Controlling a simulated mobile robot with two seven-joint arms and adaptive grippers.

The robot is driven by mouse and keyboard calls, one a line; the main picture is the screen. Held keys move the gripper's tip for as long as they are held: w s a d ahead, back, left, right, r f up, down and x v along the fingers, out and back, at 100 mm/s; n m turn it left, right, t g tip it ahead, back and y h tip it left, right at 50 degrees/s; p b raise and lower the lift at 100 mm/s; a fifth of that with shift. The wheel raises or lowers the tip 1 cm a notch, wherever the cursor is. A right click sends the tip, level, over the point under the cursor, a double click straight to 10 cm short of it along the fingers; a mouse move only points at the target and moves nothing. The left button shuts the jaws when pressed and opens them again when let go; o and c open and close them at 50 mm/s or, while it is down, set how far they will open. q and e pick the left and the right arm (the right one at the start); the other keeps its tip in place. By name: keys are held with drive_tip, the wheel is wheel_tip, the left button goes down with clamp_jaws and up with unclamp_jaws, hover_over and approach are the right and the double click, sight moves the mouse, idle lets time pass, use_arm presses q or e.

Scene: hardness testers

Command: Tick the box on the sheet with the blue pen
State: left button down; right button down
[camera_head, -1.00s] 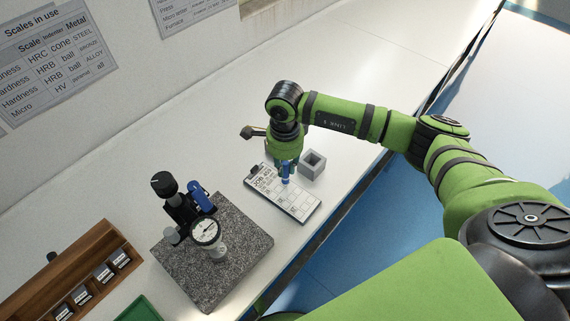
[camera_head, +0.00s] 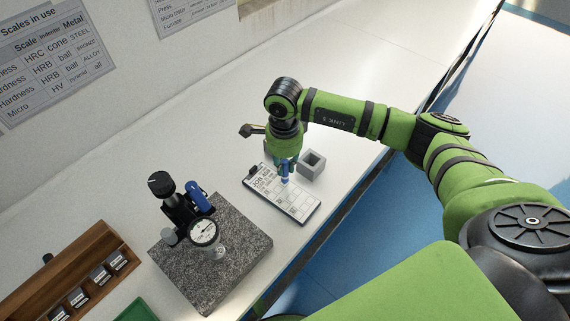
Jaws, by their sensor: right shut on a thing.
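The sheet (camera_head: 300,205) is white with a printed grid and lies on a dark-edged clipboard on the white bench. My right gripper (camera_head: 286,166) comes down over the sheet's middle and is shut on the blue pen (camera_head: 285,175). The pen points down, with its lower end at or just above the sheet. I cannot tell whether the tip touches the paper. The gripper and pen cover part of the sheet, and no tick mark can be made out at this size. My left gripper is not in view.
A grey square holder (camera_head: 313,163) stands just right of the clipboard. A wooden rack (camera_head: 105,240) holds several small blocks. The bench (camera_head: 350,60) is clear toward the back.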

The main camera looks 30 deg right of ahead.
drive_tip(key=shift+w+b, duration=0.3)
drive_tip(key=shift+b, duration=0.4)
idle(0.7)
idle(0.4)
drive_tip(key=shift+r+p, duration=1.85)
drive_tip(key=shift+r, duration=1.2)
